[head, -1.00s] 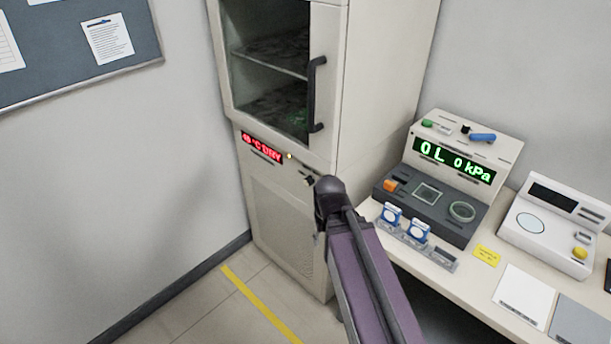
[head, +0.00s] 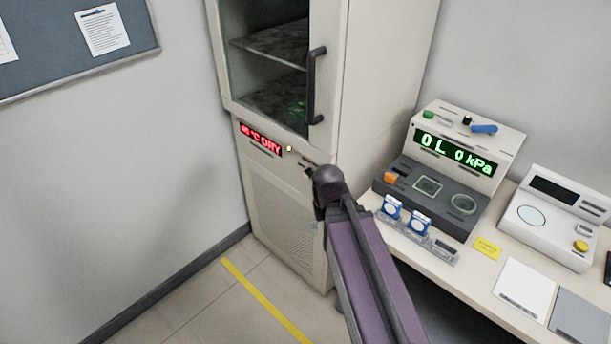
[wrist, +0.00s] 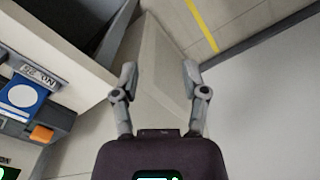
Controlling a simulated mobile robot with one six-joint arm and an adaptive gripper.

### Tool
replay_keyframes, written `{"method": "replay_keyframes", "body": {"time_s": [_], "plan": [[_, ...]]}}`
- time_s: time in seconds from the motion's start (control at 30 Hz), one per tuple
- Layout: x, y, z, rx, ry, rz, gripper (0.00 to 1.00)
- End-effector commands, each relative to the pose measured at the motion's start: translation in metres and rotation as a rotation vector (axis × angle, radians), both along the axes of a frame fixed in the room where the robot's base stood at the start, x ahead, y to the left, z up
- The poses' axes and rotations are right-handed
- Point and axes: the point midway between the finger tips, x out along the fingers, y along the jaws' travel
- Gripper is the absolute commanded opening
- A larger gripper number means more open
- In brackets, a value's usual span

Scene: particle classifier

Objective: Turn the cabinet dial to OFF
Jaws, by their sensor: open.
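The cream cabinet (head: 285,215) stands in the middle of the head view, its red display (head: 260,140) reading 40 °C DRY and a small lit lamp (head: 289,149) beside it. The dial cannot be made out; my dark wrist covers the panel right of the lamp. Small dark parts show there, and I cannot tell dial from fingertips. In the wrist view my gripper (wrist: 159,69) is open and empty, with a pale cabinet surface (wrist: 155,45) beyond and between its fingers. No dial shows there.
The cabinet's upper glass door has a black handle (head: 316,85) above my wrist. At right, a desk (head: 475,270) carries a dark instrument (head: 430,195), a white instrument (head: 550,215) and blue-white packs (head: 418,222). A yellow line (head: 262,298) crosses open floor at left.

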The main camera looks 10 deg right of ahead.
Motion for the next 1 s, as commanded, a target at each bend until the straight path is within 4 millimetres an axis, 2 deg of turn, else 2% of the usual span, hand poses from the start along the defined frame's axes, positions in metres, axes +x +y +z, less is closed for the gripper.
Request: {"method": "replay_keyframes", "body": {"time_s": [0.03,0.1,0.27,0.47,0.7,1.0], "plan": [[0.000,0.000,0.000,0.000,0.000,0.000,0.63],[0.000,0.000,-0.001,-0.002,0.000,-0.001,0.82],[0.005,-0.001,-0.008,-0.031,-0.005,-0.016,0.82],[0.023,-0.010,-0.030,-0.152,-0.034,-0.089,0.82],[0.062,-0.015,-0.062,-0.402,-0.155,-0.225,0.82],[0.120,-0.003,-0.080,-0.690,-0.450,-0.388,0.82]]}}
